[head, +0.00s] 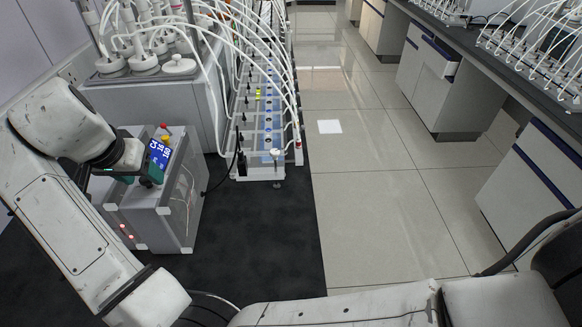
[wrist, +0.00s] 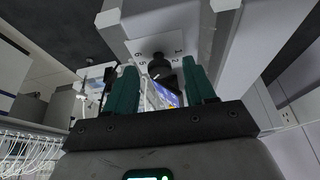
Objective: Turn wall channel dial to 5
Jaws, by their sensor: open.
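In the wrist view, a dark round dial knob (wrist: 159,66) sits on a pale plate (wrist: 150,46) with printed numbers. I can make out 6 and 5 on its left and 1 and 2 on its right. Which number the knob points to cannot be told. My gripper (wrist: 159,72) is open, with its teal fingers on either side of the knob. Whether they touch it is unclear. In the head view, my gripper (head: 140,172) is beside a grey box, partly behind my arm. The dial cannot be made out there.
The grey box (head: 172,212) has a blue digit screen (head: 159,155) and a red button (head: 164,126). A rack (head: 262,150) with many white tubes stands behind it to the right. A lab bench (head: 520,90) runs along the right.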

